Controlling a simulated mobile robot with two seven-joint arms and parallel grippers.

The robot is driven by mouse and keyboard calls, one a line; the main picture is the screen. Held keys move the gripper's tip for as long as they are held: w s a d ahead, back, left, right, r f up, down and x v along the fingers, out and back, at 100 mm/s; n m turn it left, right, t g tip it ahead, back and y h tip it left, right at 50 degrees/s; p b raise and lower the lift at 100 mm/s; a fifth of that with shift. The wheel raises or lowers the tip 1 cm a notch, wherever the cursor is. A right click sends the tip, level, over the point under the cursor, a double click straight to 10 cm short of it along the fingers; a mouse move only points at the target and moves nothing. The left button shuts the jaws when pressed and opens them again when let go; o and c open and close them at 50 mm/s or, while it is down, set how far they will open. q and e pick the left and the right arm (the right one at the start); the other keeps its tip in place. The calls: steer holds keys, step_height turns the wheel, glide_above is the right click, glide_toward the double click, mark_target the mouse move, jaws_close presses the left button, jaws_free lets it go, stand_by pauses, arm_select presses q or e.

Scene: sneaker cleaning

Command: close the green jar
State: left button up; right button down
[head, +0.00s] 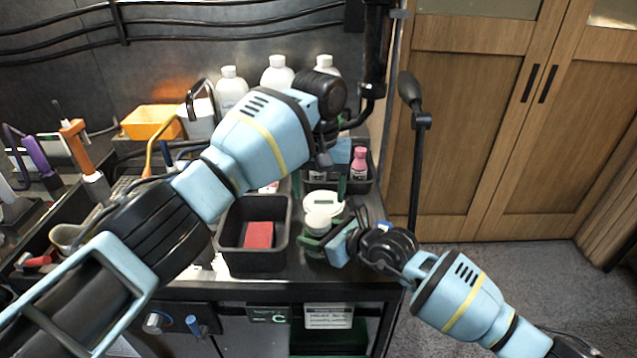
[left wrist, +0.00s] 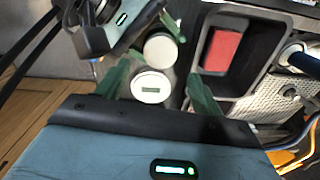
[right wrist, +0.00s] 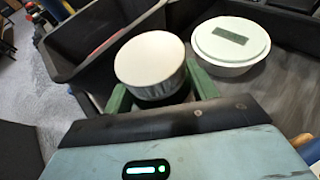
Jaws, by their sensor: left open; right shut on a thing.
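The jar (head: 318,221) is a small round container with a pale top and a darker, greenish body; whether its top is open or covered I cannot tell. My right gripper (right wrist: 160,84) is shut around it near the front edge of the counter. A white round lid (head: 323,203) with a green label sits just behind the jar; it also shows in the right wrist view (right wrist: 231,42). My left gripper (left wrist: 158,84) is open above this lid, with one green finger on either side. The lid (left wrist: 150,88) lies between the fingers in the left wrist view, apart from both.
A black bin with a red sponge (head: 259,235) stands left of the jar. Another black bin with a pink bottle (head: 359,162) stands behind. White bottles (head: 277,73) and an orange box (head: 151,121) are at the back. The counter ends just right of the jar.

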mark_target(318, 219)
arm_select(q)
steer(key=n, duration=0.5)
steer(key=shift+r, duration=0.15)
steer(key=n, duration=0.4)
steer(key=shift+r+n, duration=0.15)
steer(key=shift+n, duration=0.25)
steer(key=n, duration=0.4)
steer(key=shift+r+n, duration=0.15)
steer(key=shift+n, duration=0.15)
steer(key=n, duration=0.5)
steer(key=shift+s+r, duration=0.1)
steer(key=shift+f, duration=4)
